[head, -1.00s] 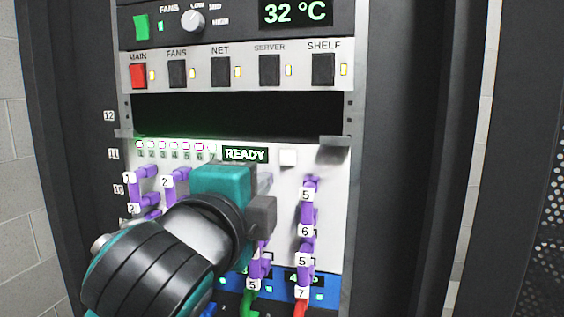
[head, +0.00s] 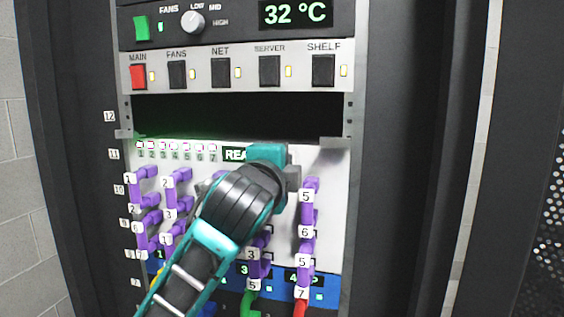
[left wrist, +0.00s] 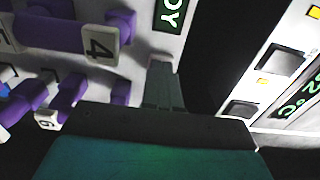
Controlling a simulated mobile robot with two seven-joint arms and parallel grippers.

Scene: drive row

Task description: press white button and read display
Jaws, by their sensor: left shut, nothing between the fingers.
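The white button, seen earlier just right of the display, is hidden behind my left gripper in the head view. The display (head: 235,154) sits on the light panel; only "REA" shows, the rest being covered by the gripper. The left wrist view shows its end, "DY" in green (left wrist: 169,14). My left gripper (left wrist: 163,88) is shut and empty, its fingers pointing at the panel just beside the display. I cannot tell whether the tips touch the button. My right gripper is in neither view.
Purple numbered plugs (head: 307,213) stick out of the panel below and beside the gripper. Above are an empty dark slot (head: 235,114), a row of switches with a red MAIN switch (head: 138,76), and a "32 °C" readout (head: 295,13).

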